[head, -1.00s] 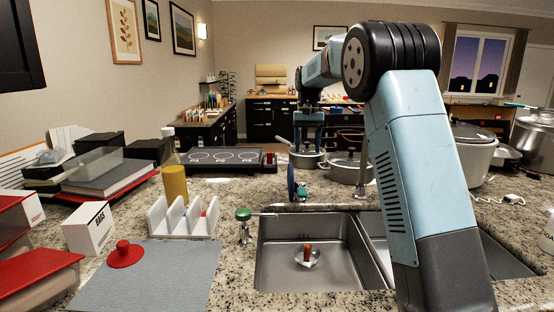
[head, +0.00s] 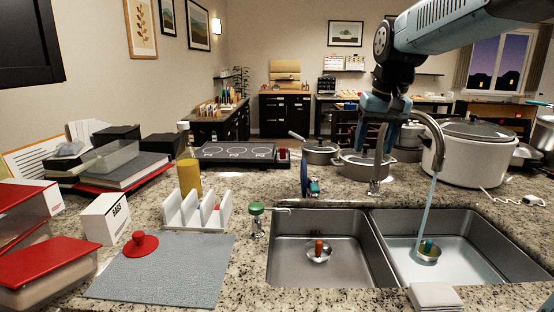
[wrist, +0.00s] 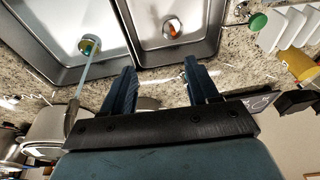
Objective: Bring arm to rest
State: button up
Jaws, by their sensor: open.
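My blue arm enters the head view at the upper right and bends down at a black joint. My gripper (wrist: 158,78) hangs below it, pointing down, behind the tall curved faucet (head: 437,140), which partly covers it in the head view. In the wrist view its two blue fingers are spread apart with nothing between them. The double sink (head: 322,220) shows beyond the fingertips in the wrist view (wrist: 175,45).
Water runs from the faucet into the right basin. Pots (head: 320,152) and a large white cooker (head: 462,160) stand behind the sink. A white rack (head: 195,215), red-lidded boxes (head: 45,262) and a grey mat (head: 165,270) fill the left counter.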

jog(key=s+d+f+t, duration=0.1)
jog(key=s+f, duration=0.3)
jog(key=s, duration=0.5)
jog(key=s+f+t, duration=0.1)
jog(key=s+f, duration=0.2)
jog(key=s, duration=0.5)
jog(key=shift+s+d+f+t+h, duration=0.3)
jog(key=shift+s+d+f+t, duration=0.1)
jog(key=shift+c, duration=0.4)
